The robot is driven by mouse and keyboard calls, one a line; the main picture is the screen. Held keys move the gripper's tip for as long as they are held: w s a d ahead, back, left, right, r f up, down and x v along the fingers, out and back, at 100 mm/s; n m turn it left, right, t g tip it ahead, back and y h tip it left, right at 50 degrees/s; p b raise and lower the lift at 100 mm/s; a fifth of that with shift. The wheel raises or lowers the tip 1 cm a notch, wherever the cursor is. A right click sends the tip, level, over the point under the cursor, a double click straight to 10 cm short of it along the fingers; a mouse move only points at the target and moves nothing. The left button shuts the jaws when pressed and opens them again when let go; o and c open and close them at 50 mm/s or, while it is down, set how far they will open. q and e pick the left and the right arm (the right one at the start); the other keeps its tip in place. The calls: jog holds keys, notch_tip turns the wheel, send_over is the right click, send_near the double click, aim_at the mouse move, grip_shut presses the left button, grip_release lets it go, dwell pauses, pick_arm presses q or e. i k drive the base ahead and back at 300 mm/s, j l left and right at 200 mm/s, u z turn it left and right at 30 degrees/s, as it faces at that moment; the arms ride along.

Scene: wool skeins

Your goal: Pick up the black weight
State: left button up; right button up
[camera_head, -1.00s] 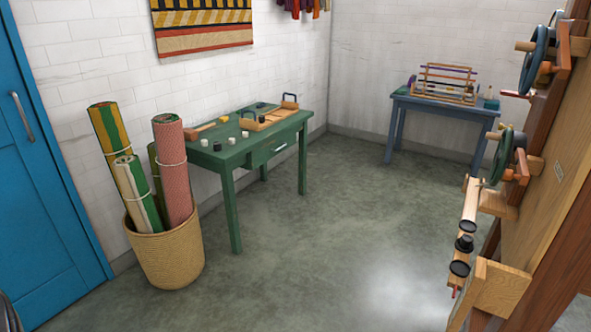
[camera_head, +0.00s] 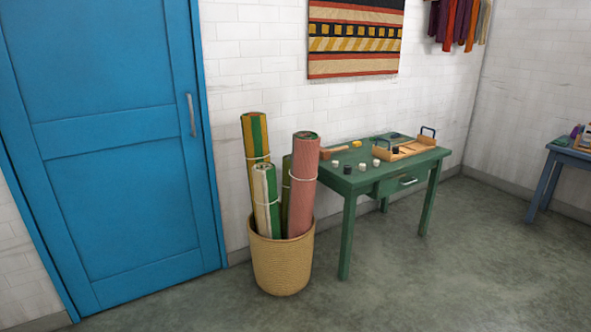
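A small black piece (camera_head: 347,170), perhaps the black weight, stands near the front left corner of the green table (camera_head: 366,186). Small white pieces (camera_head: 362,167) stand beside it. A second small dark piece (camera_head: 396,150) shows by the near side of the wooden tray (camera_head: 411,149). The pieces are too small to tell which is the weight. Neither of my grippers is in view.
A woven basket (camera_head: 283,265) with several rolled rugs stands left of the green table. A blue door (camera_head: 113,150) is at the left. A blue table (camera_head: 545,183) is at the right edge. The floor (camera_head: 440,280) in front is clear.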

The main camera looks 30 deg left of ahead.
aim_at(347, 169)
jog(key=u, duration=0.7)
jog(key=i+l+z, duration=0.3)
jog(key=i, duration=0.15)
jog(key=i+z, duration=0.4)
jog(key=i, duration=0.9)
jog(key=i+u, duration=0.2)
jog(key=i, duration=0.2)
jog(key=i+l+u, duration=0.15)
jog(key=i, duration=0.3)
jog(key=i+l+u, duration=0.2)
jog(key=i, duration=0.2)
jog(key=i+l+u, duration=0.25)
jog(key=i+u, duration=0.15)
jog(key=i+l+u, duration=0.4)
jog(key=k+j, duration=0.05)
